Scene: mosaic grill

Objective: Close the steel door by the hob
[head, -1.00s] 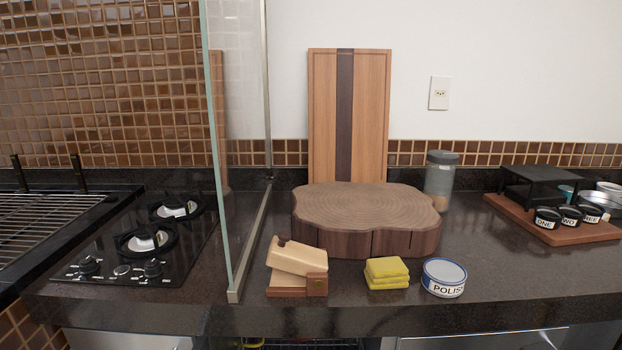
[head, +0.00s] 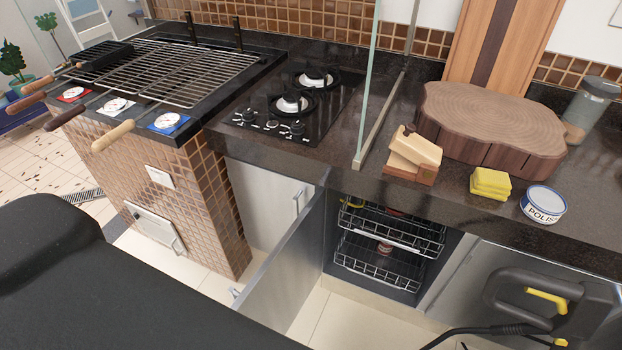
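The door's lower part is partly hidden by a dark rounded shape in the foreground, which seems to be part of me. Neither of my grippers shows in the head view.
The counter holds a glass screen (head: 367,85), a wood slab (head: 495,120), a wooden block set (head: 412,158), yellow sponges (head: 490,184) and a polish tin (head: 543,204). A black-and-yellow appliance (head: 550,300) stands low at right.

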